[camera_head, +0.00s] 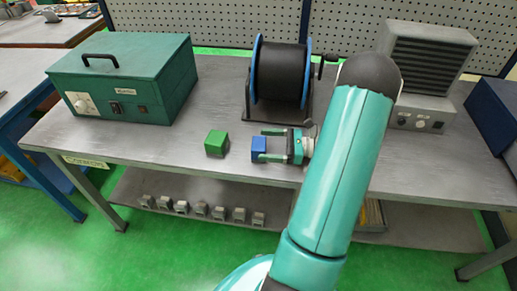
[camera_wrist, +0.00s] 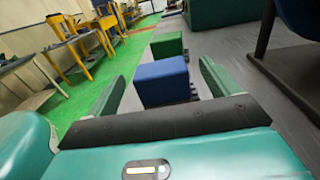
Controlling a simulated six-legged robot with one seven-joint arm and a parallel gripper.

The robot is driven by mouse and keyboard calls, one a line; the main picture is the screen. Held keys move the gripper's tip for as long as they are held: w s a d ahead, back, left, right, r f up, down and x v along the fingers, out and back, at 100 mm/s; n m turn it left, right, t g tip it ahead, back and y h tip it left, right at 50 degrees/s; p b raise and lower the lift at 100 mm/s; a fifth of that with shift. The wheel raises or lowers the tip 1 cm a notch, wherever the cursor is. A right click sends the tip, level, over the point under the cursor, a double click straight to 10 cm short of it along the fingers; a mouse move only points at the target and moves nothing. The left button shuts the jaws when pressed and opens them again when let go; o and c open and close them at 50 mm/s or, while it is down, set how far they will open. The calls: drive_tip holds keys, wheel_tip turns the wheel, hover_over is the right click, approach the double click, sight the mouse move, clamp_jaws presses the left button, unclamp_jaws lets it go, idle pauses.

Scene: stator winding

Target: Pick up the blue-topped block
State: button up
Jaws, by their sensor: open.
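The blue-topped block (camera_head: 259,148) sits on the grey workbench (camera_head: 130,140), near its front edge. It also shows in the wrist view (camera_wrist: 161,82), between and just ahead of the two fingers. My gripper (camera_head: 263,145) is open, and its fingers reach along both sides of the block. In the wrist view my gripper (camera_wrist: 165,85) has one finger to the left and one to the right of the block, with gaps visible. The block's lower part is partly hidden. A green block (camera_head: 216,143) stands left of the blue one, and farther ahead in the wrist view (camera_wrist: 167,46).
A teal case (camera_head: 125,80) stands at the bench's left. A black spool with blue flanges (camera_head: 279,75) stands behind the blocks. A grey vented unit (camera_head: 425,75) stands back right. Several small grey parts (camera_head: 200,209) lie on the lower shelf.

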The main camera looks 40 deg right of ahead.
sight(253, 143)
drive_tip(key=x, duration=0.5)
drive_tip(key=c, duration=1.2)
drive_tip(key=shift+c, duration=0.2)
drive_tip(key=shift+r, duration=0.1)
drive_tip(key=shift+r, duration=0.5)
wheel_tip(253, 143, up, 3)
drive_tip(key=shift+s+a+f, duration=0.1)
drive_tip(key=shift+f, duration=0.15)
drive_tip(key=s+a+r, duration=0.4)
drive_tip(key=s+r, duration=0.5)
drive_tip(key=s, duration=0.4)
drive_tip(key=shift+r, duration=0.2)
